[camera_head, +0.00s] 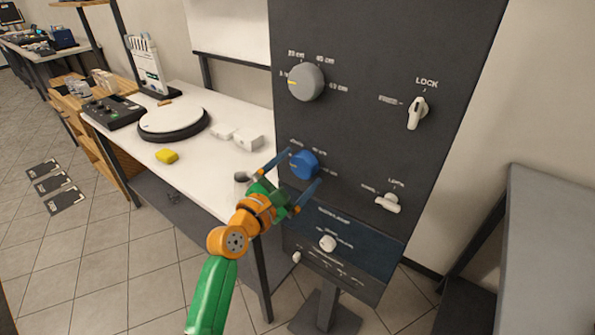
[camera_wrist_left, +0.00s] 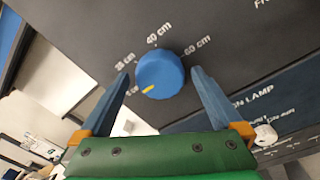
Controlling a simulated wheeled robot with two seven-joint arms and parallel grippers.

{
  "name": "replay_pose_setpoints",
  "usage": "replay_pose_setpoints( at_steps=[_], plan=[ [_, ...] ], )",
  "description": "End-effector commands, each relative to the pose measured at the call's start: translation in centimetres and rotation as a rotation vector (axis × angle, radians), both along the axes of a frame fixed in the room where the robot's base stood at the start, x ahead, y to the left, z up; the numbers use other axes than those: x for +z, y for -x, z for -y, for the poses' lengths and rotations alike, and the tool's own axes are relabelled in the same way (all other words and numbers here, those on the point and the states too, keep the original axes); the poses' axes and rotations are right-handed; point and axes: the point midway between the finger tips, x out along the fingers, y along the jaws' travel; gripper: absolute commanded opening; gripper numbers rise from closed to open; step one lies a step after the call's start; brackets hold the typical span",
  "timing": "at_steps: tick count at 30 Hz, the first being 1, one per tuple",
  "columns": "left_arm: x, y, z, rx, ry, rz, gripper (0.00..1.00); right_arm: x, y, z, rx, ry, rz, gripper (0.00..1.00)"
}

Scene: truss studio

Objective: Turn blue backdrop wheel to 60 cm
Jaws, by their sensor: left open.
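The blue backdrop wheel (camera_head: 304,164) is on the dark upright panel, below a grey wheel. In the left wrist view the blue wheel (camera_wrist_left: 164,70) has a yellow mark pointing to the lower left, toward a partly hidden label. Labels 20 cm, 40 cm and 60 cm run around its upper side, with 60 cm at the upper right. My left gripper (camera_head: 303,167) is open, one finger on each side of the blue wheel. In the left wrist view its fingers (camera_wrist_left: 161,73) appear apart from the wheel. My right gripper is not in view.
The grey wheel (camera_head: 306,82) sits above, with white lock levers (camera_head: 417,113) and (camera_head: 387,203) to the right. A blue lamp section with a white knob (camera_head: 327,243) lies below. A white table (camera_head: 196,185) with a round turntable (camera_head: 172,120) stands left.

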Motion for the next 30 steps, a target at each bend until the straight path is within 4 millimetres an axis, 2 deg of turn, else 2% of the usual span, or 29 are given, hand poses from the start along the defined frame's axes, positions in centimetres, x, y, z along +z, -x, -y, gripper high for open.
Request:
replay_pose_setpoints(
  at_steps=[6, 15, 23, 30],
  plan=[
    [-0.03, -0.04, 0.01, 0.001, 0.0, -0.001, 1.0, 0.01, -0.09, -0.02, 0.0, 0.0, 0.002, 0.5],
    [-0.06, -0.03, -0.01, 0.001, -0.001, 0.0, 0.21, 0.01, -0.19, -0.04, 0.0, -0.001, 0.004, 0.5],
    [-0.12, -0.03, -0.02, 0.001, -0.027, 0.017, 0.21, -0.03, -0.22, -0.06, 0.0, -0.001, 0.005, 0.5],
    [-0.24, -0.01, -0.02, 0.002, -0.139, 0.098, 0.21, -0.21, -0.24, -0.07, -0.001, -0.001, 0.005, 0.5]
  ],
)
